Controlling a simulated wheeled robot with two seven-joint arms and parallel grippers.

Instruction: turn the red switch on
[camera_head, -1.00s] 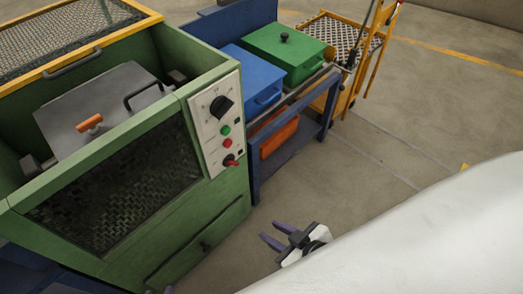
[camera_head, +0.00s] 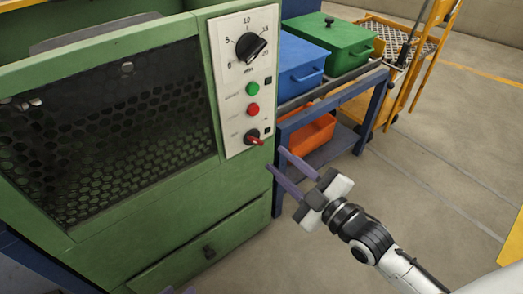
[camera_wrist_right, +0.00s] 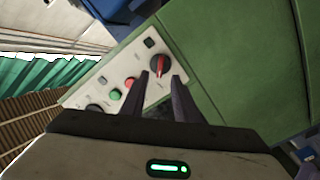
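The red switch (camera_head: 254,140) is a rotary knob with a red lever at the bottom of the white control panel (camera_head: 232,110) on the green furnace. In the head view its lever points right and slightly down. My right gripper (camera_head: 275,159) is open and empty, just right of and below the switch, with its fingers towards the panel. In the right wrist view the switch (camera_wrist_right: 159,65) shows just beyond and between the open fingertips (camera_wrist_right: 161,77), apart from them. Only the fingertips of my left gripper (camera_head: 179,291) show at the bottom edge; they look apart and empty.
Above the switch are a red button (camera_head: 253,110), a green button (camera_head: 252,89) and a black dial (camera_head: 251,48). A blue bench (camera_head: 376,103) stands right of the furnace, with a blue box (camera_head: 301,67), a green box (camera_head: 335,45) and an orange bin (camera_head: 311,134).

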